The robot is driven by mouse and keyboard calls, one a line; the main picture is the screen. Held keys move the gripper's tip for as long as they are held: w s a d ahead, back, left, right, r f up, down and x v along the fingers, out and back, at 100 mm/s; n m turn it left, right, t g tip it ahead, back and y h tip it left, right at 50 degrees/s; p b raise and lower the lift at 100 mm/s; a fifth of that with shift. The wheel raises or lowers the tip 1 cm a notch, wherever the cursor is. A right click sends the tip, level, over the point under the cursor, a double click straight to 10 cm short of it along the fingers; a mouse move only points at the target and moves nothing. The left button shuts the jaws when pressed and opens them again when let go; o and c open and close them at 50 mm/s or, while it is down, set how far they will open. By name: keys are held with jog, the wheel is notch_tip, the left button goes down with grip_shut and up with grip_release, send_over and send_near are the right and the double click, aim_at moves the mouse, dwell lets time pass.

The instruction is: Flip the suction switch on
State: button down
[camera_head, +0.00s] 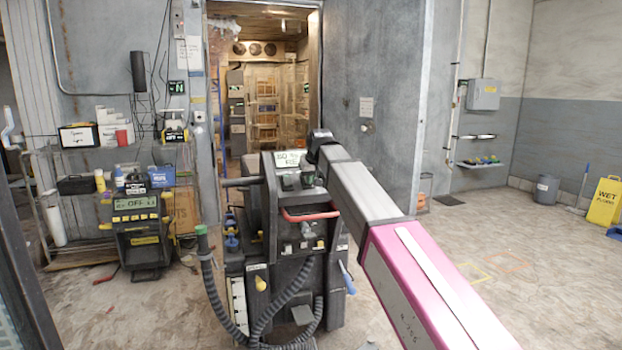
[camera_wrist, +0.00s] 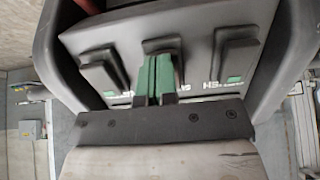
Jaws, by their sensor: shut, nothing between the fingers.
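A dark machine with hoses (camera_head: 262,230) stands in front of me in the head view, with small switches on its top panel. In the wrist view three dark rocker-like switches sit in a row on the panel: a left one (camera_wrist: 104,72), a middle one (camera_wrist: 160,46) and a right one (camera_wrist: 237,52). The labels are partly hidden or upside down, so I cannot tell which is the suction switch. My gripper (camera_wrist: 157,80) has green fingers, shut and empty, right at the middle switch and covering its lower part. I cannot tell whether they touch. The switch positions are unclear.
A red handle (camera_head: 310,214) is on the machine's front. A second machine reading OFF (camera_head: 138,230) stands by a shelf on the left. The freezer doorway (camera_head: 265,90) is behind. A yellow wet-floor sign (camera_head: 605,202) stands far right, with open floor before it.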

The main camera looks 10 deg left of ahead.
jog(key=shift+f+t, duration=0.3)
jog(key=shift+f, duration=0.05)
jog(key=shift+w+a+r, duration=0.1)
jog(key=shift+w+r, duration=0.1)
jog(key=shift+r, duration=0.6)
jog(key=v, duration=1.4)
jog(key=shift+w+r, duration=0.2)
jog(key=shift+w, duration=0.15)
jog(key=shift+f, duration=0.1)
